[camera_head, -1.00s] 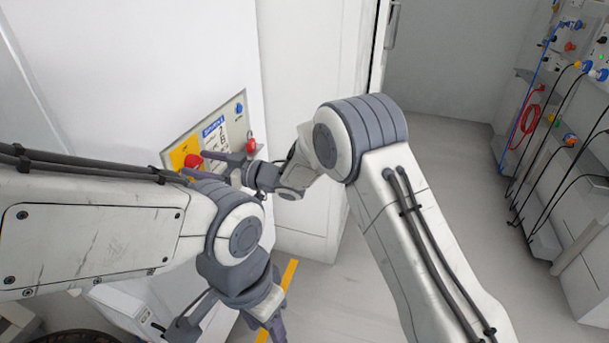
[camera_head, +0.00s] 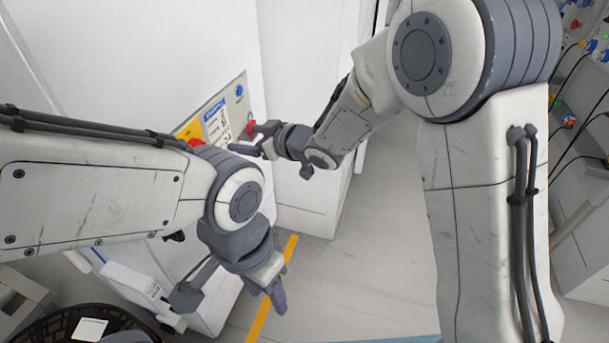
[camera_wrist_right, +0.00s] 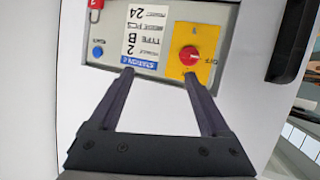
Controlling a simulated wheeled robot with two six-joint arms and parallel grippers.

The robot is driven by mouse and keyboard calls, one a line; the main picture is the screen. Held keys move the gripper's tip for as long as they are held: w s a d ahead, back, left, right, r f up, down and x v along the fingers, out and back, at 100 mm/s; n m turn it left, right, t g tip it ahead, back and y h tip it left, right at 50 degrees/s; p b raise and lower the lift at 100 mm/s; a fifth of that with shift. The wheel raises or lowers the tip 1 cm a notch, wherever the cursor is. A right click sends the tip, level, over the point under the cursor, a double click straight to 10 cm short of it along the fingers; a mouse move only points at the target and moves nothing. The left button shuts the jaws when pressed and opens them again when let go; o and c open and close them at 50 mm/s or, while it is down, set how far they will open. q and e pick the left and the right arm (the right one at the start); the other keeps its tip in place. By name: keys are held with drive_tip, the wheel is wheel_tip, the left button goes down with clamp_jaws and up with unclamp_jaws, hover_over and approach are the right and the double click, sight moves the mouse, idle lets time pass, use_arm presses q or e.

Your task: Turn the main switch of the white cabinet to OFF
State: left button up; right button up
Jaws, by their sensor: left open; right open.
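The white cabinet (camera_head: 190,55) stands at the left in the head view, with a tilted control panel (camera_head: 240,95) on its face. In the head view the yellow switch plate (camera_head: 186,131) is partly hidden by my left arm. The right wrist view shows the main switch, a red knob (camera_wrist_right: 190,56) on yellow, with the panel upside down; its setting is not clear. My right gripper (camera_head: 247,138) is open and empty before the panel. In the wrist view its fingers (camera_wrist_right: 157,75) point below the label, the right one nearest the knob. My left gripper (camera_head: 268,290) is open, low beside the cabinet.
A red padlock (camera_wrist_right: 96,12) and a blue button (camera_wrist_right: 97,51) are on the same panel. A yellow floor line (camera_head: 262,308) runs beside the cabinet. A round dark grate (camera_head: 60,325) lies at the lower left. Cabled equipment (camera_head: 590,130) stands at the far right.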

drive_tip(key=s+d+r+m+g+h+p, duration=0.2)
drive_tip(key=s+d+h+p, duration=0.2)
drive_tip(key=s, duration=0.6)
drive_tip(key=s+d+r+m+g+h+p, duration=0.1)
drive_tip(key=s+d+r+g+h+p, duration=0.2)
drive_tip(key=s+d, duration=0.4)
drive_tip(key=shift+s+d+m+h+p, duration=0.35)
drive_tip(key=shift+s+h+p, duration=0.3)
drive_tip(key=shift+s, duration=1.5)
drive_tip(key=shift+r, duration=0.1)
